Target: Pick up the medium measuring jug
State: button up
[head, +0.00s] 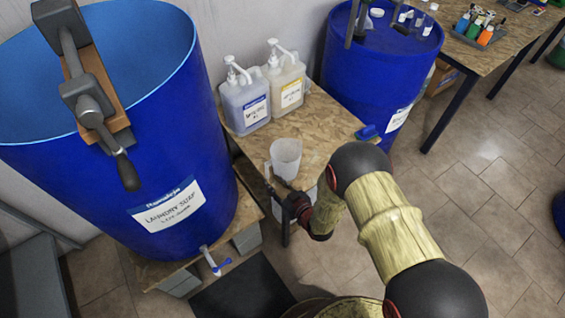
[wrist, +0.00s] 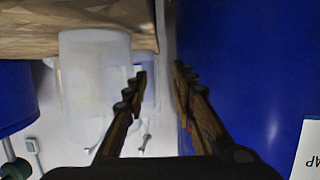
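A translucent white measuring jug (head: 286,156) stands upright on the front edge of the wooden table, with its handle on the left side. In the wrist view the jug (wrist: 92,85) fills the left part, beside the left finger. My gripper (head: 272,178) is at the table's front edge, close to the jug's handle side. In the wrist view my gripper (wrist: 160,73) is open, with a clear gap between its fingers. A pale translucent shape shows behind the left finger; I cannot tell if it is the handle.
A large blue drum (head: 215,150) stands close on the left of my gripper, its wall (wrist: 240,60) filling the right of the wrist view. Two pump bottles (head: 245,98) (head: 286,78) stand at the back of the wooden table (head: 325,125). Another blue drum (head: 365,85) is behind right.

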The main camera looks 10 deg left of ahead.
aim_at(267, 175)
jog(key=b+x, duration=0.2)
jog(key=x, duration=0.3)
jog(key=shift+w, duration=0.4)
jog(key=c, duration=0.3)
jog(key=c, duration=0.4)
grip_shut()
